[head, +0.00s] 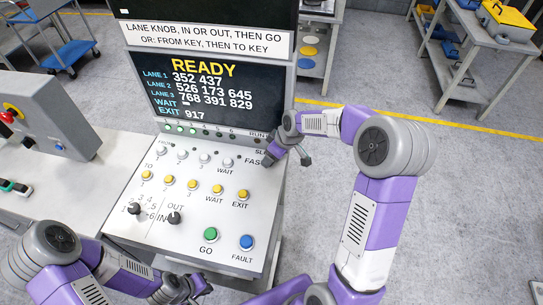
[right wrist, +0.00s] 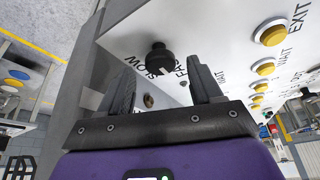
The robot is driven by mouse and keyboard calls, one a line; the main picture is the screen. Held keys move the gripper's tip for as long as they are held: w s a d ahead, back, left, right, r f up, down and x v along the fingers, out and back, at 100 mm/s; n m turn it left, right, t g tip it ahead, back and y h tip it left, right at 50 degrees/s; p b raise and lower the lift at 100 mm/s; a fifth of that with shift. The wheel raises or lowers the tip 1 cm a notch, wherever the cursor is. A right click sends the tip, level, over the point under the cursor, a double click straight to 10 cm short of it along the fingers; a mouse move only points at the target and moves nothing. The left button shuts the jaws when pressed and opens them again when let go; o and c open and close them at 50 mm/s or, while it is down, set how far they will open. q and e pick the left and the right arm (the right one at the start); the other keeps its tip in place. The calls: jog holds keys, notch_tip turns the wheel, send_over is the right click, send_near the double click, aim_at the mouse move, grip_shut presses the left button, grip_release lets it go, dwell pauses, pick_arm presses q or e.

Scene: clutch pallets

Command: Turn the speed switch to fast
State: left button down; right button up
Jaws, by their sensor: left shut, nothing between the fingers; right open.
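The speed switch (right wrist: 158,58) is a black knob on the white sloping console (head: 128,205). In the right wrist view it stands between the words SLOW and FAST; which one it points to I cannot tell. My right gripper (head: 286,159) is open at the console's upper right corner. In the right wrist view its two fingers (right wrist: 164,78) lie to either side of the line to the knob, which shows just beyond the tips, with nothing held. In the head view the arm and gripper largely hide the switch. My left gripper (head: 195,289) is shut and empty near the console's front edge.
Several white and yellow buttons (head: 217,189), two black knobs (head: 174,218), a green GO button (head: 210,234) and a blue FAULT button (head: 246,242) cover the console. A screen (head: 215,95) reading READY stands behind. Open floor lies to the right.

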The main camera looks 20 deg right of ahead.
jog(key=v, duration=0.6)
jog(key=shift+f, duration=0.1)
dwell(0.3)
